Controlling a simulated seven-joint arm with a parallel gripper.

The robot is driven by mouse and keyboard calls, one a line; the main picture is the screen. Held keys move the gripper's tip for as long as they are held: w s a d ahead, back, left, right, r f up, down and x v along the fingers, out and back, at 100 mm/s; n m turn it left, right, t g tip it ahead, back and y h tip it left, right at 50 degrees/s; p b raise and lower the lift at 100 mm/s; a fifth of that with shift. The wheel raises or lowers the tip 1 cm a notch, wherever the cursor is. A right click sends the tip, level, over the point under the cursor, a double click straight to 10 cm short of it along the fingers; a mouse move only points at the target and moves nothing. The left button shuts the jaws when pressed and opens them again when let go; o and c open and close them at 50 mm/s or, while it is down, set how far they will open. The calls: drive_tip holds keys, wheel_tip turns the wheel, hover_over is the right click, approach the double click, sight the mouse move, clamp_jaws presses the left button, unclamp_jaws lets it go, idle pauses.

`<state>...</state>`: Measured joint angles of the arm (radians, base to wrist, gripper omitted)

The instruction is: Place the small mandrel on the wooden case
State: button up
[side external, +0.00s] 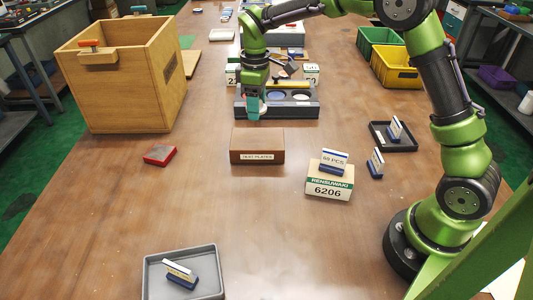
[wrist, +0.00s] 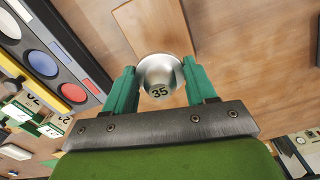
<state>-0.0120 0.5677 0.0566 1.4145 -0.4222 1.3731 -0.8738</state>
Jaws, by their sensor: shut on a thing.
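My gripper (side external: 253,108) is over the left front part of the dark block tray. In the wrist view its two green fingers (wrist: 160,84) are shut on a small silver mandrel (wrist: 160,72) marked 35. The mandrel cannot be made out in the side view. A brown wooden case (side external: 257,135) with a label reading TEST PLATES lies flat on the table, just in front of my gripper. Its flat lid appears to show as a brown panel (wrist: 150,25) beyond the mandrel in the wrist view. The mandrel is apart from the case.
The dark tray (side external: 312,109) holds round pieces. A large open wooden crate (side external: 125,90) stands at the left. A red box (side external: 160,155), a 6206 carton (side external: 329,188) and a grey tray (side external: 150,275) stand nearer. Yellow (side external: 397,69) and green bins stand at the right. The table between is mostly clear.

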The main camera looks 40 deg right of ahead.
sight(257, 138)
wheel_tip(257, 138, down, 7)
drive_tip(key=shift+f, duration=0.2)
drive_tip(key=shift+f, duration=0.1)
drive_tip(key=o, duration=1.3)
drive_tip(key=shift+f, duration=0.1)
wheel_tip(257, 138, up, 12)
drive_tip(key=shift+f, duration=0.1)
drive_tip(key=s+r+m+t, duration=0.2)
drive_tip(key=s+r, duration=0.4)
drive_tip(key=s+m+t, duration=0.1)
drive_tip(key=s+m, duration=0.1)
drive_tip(key=s, duration=0.4)
drive_tip(key=s+m+t+y, duration=0.1)
drive_tip(key=s+m+t, duration=0.1)
drive_tip(key=s, duration=0.4)
drive_tip(key=s+a+r+m+t+y, duration=0.1)
drive_tip(key=s+m+t, duration=0.1)
drive_tip(key=s+m, duration=0.2)
drive_tip(key=shift+s, duration=1.4)
